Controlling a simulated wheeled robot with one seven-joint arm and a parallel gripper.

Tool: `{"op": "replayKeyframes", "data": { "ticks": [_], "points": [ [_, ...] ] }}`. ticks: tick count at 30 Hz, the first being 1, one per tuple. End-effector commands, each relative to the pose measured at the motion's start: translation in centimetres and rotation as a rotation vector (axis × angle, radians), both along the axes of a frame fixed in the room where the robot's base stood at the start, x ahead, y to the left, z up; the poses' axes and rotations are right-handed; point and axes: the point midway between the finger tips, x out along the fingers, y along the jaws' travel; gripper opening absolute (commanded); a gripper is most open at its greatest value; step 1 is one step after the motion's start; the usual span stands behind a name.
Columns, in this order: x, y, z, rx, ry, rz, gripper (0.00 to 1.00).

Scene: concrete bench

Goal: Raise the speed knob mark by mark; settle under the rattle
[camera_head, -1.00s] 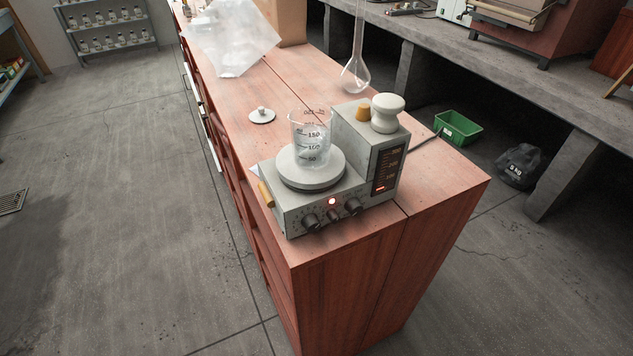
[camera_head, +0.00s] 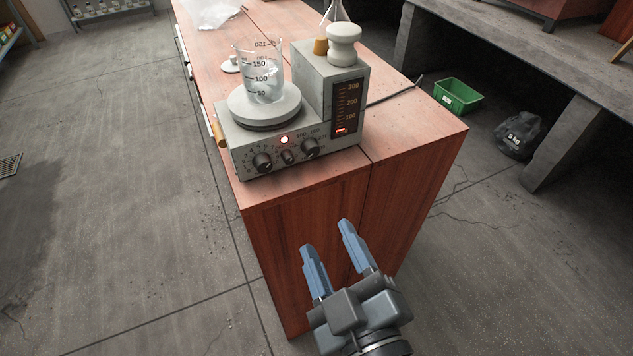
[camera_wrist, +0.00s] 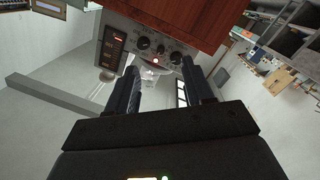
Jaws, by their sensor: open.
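The grey hotplate stirrer (camera_head: 243,160) stands at the near end of the red-brown bench. Its front panel has a dark left knob (camera_head: 262,161), a smaller middle knob (camera_head: 288,157) and a dark right knob (camera_head: 310,147). A lit indicator (camera_head: 284,140) glows above them. Which knob sets speed is not clearly readable. A glass beaker (camera_head: 259,72) with clear contents stands on the round plate (camera_head: 264,106). The side display (camera_head: 347,108) shows a red bar low on its scale. My gripper (camera_head: 325,237) is open and empty, below and in front of the panel. The wrist view shows the knobs (camera_wrist: 160,49) upside down, beyond the fingers.
A white-knobbed piece (camera_head: 344,44) and an orange cap (camera_head: 320,46) sit atop the stirrer's tall housing. A flask (camera_head: 336,14) and a small white lid (camera_head: 230,66) are behind. A cable (camera_head: 395,93) runs right. The bench top before the stirrer is narrow and clear.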

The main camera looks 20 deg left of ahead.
Motion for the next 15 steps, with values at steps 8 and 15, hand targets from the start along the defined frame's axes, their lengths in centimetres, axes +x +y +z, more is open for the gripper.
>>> {"op": "replayKeyframes", "data": {
  "ticks": [8, 15],
  "points": [
    [0.2, 6.9, 2.5, -0.031, -0.083, 0.115, 0.52],
    [1.5, 8.8, 2.7, -0.034, -0.089, 0.12, 0.52]
  ]
}}
